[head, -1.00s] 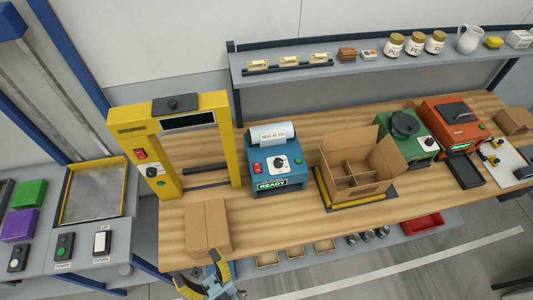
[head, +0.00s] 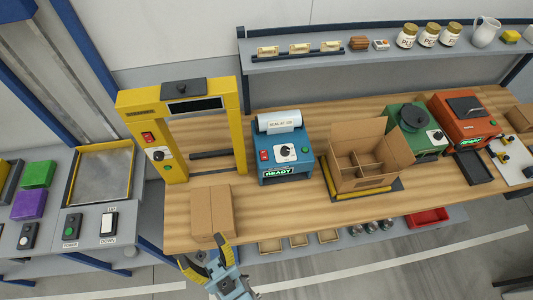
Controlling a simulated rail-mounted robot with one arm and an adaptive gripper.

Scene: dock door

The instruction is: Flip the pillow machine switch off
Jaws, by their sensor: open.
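The blue machine (head: 285,157) with a white film roll on top appears to be the pillow machine; no name is legible on it. Its front has a red switch (head: 264,155), a white dial (head: 288,150) and a lit green READY display (head: 279,172). The switch position is too small to tell. My gripper (head: 205,250) is open and empty at the bench's front edge, just in front of a closed cardboard box. It is apart from the blue machine, to its lower left.
A yellow frame machine (head: 133,120) with its own red switch stands left of the blue machine. An open divided carton (head: 382,165) is to the right, with green (head: 428,140) and orange (head: 466,120) machines beyond. The cardboard box (head: 212,212) lies between my gripper and the yellow frame.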

